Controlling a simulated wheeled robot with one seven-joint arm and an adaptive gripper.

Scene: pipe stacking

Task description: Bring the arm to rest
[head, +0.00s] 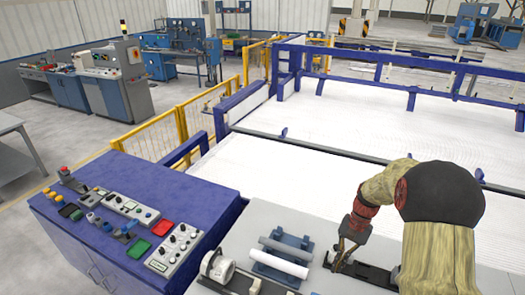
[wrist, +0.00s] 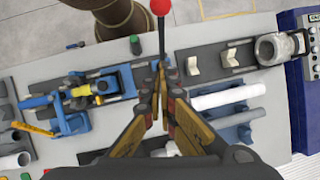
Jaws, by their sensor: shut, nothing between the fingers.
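My gripper (head: 340,266) is shut and empty. In the head view it points down over the grey work table, just right of the pipe rack. In the wrist view its fingers (wrist: 161,78) meet near the middle. A white pipe (head: 278,262) and a grey pipe (head: 286,248) lie side by side on a blue rack. The white pipe (wrist: 228,96) and the grey pipe (wrist: 225,118) also show right of my fingers in the wrist view, apart from them. My arm hides part of the table in the head view.
A clamp-like fixture (head: 217,267) stands left of the rack. A blue and yellow device (wrist: 95,90) and a red-knobbed lever (wrist: 161,8) are on the table close to my gripper. A blue control console (head: 130,215) stands to the left. A large white bed (head: 330,170) lies behind.

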